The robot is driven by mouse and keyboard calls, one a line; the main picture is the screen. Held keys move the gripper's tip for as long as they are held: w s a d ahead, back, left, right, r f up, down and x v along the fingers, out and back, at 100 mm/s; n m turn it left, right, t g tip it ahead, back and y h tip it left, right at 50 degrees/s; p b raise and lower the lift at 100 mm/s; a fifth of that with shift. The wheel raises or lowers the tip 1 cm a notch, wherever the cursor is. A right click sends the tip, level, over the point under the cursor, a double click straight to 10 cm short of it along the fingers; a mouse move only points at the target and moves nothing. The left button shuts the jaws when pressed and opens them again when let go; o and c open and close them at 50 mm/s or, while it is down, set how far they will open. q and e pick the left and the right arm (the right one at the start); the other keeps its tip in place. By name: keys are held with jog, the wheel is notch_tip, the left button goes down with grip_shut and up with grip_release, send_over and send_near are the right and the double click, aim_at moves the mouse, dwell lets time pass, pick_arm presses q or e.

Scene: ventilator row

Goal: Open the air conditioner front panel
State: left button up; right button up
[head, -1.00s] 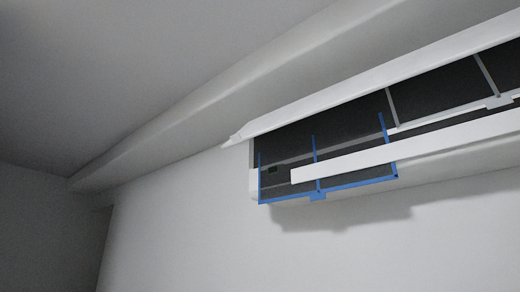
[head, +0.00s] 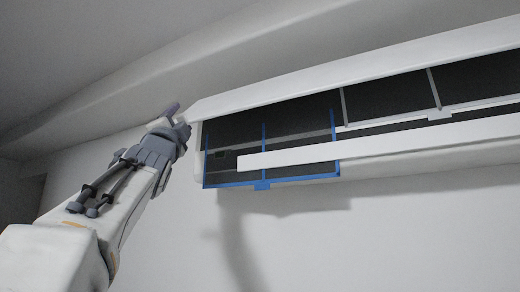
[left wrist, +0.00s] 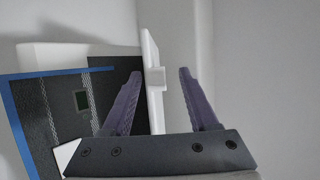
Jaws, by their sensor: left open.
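The white air conditioner front panel (head: 350,72) stands swung up and out at the top of the air conditioner, with the dark interior open below it. My left gripper (head: 174,114) is up at the panel's left end. In the left wrist view my left gripper (left wrist: 161,72) is open, with the panel (left wrist: 153,115) seen edge-on between its two dark fingers. The panel edge is close to the left finger; I cannot tell whether they touch. A blue-framed filter (head: 263,186) sits in the unit's left part, and also shows in the left wrist view (left wrist: 35,75).
A white horizontal strip (head: 300,157) crosses the unit's lower front. Grey-framed filters (head: 435,90) lie farther right. A sloped ceiling ledge (head: 150,85) runs above the unit. The wall below (head: 400,235) is clear.

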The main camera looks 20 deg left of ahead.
pick_arm(q)
jog(key=p+x, duration=0.1)
jog(key=x, duration=0.2)
jog(key=shift+r+p, duration=0.15)
jog(key=shift+p, duration=0.2)
jog(key=shift+w+a+r+p, duration=0.25)
jog(key=shift+w+r+p, duration=0.1)
jog(key=shift+w+p, duration=0.15)
pick_arm(e)
jog(key=shift+r, duration=1.8)
pick_arm(q)
grip_shut()
jog(key=shift+s+d+r, duration=0.1)
jog(key=shift+s+r, duration=0.05)
